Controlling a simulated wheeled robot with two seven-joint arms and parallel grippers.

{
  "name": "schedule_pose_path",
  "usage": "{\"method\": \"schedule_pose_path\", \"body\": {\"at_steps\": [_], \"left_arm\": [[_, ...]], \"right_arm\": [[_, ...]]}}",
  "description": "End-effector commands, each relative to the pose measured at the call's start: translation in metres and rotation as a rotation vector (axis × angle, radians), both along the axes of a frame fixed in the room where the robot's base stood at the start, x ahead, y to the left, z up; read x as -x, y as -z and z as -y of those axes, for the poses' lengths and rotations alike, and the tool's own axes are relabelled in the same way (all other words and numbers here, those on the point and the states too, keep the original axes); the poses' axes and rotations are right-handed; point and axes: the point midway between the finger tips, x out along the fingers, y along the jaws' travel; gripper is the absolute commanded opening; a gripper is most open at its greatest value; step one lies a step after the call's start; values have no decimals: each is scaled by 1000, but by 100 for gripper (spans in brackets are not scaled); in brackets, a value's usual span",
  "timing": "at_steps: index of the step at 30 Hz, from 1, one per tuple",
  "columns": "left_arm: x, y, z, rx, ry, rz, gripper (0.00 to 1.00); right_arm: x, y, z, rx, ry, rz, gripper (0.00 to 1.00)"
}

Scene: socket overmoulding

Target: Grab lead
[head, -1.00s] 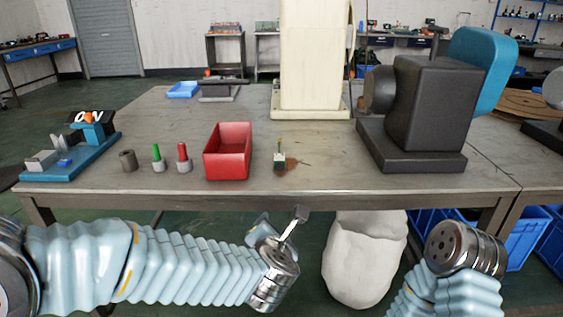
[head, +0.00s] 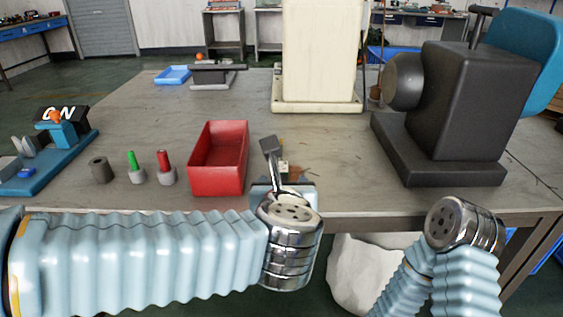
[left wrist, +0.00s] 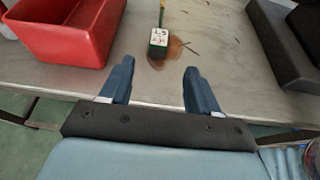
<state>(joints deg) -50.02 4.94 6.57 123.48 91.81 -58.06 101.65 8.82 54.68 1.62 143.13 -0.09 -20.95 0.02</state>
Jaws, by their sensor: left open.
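The lead (left wrist: 158,38) lies on the table as a small dark block with a pale, speckled face and a thin stem pointing away. It is at the top centre of the left wrist view, beside a brown stain. In the head view the lead (head: 284,167) is partly hidden behind my left wrist. My left gripper (left wrist: 158,72) is open and empty, its two blue fingers apart at the near edge of the table. The lead is ahead of the fingertips, roughly in line with the gap, and not between them. My right arm shows at the lower right of the head view, without its gripper.
A red bin (head: 219,158) stands just left of the lead. Green (head: 134,168) and red (head: 166,168) pegged pieces and a grey cylinder (head: 101,170) stand further left. A dark machine (head: 455,105) is at right and a cream column (head: 318,55) behind. The table between is clear.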

Motion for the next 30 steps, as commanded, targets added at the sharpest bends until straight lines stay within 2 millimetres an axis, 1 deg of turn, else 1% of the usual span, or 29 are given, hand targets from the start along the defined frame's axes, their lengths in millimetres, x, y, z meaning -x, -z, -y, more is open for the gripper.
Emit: {"method": "schedule_pose_path", "body": {"at_steps": [6, 9, 16, 21, 24, 30], "left_arm": [[-44, 19, -1, -5, -2, -3, 62], [-59, 25, 0, -4, -2, -2, 62], [-79, 29, -1, -3, -1, -2, 62], [-106, 35, -3, -5, -1, -2, 62], [-117, 40, -3, -4, -2, -2, 62], [-121, 42, -3, -3, 0, 0, 62]], "right_arm": [[0, -1, 0, 0, 0, -1, 43], [0, -2, 0, 0, 0, -1, 43], [0, -5, 0, 0, 0, -1, 43], [0, -11, 0, -1, -1, 0, 43], [0, -11, 0, -1, -3, -1, 43], [0, -11, 0, -1, -3, -1, 43]]}}
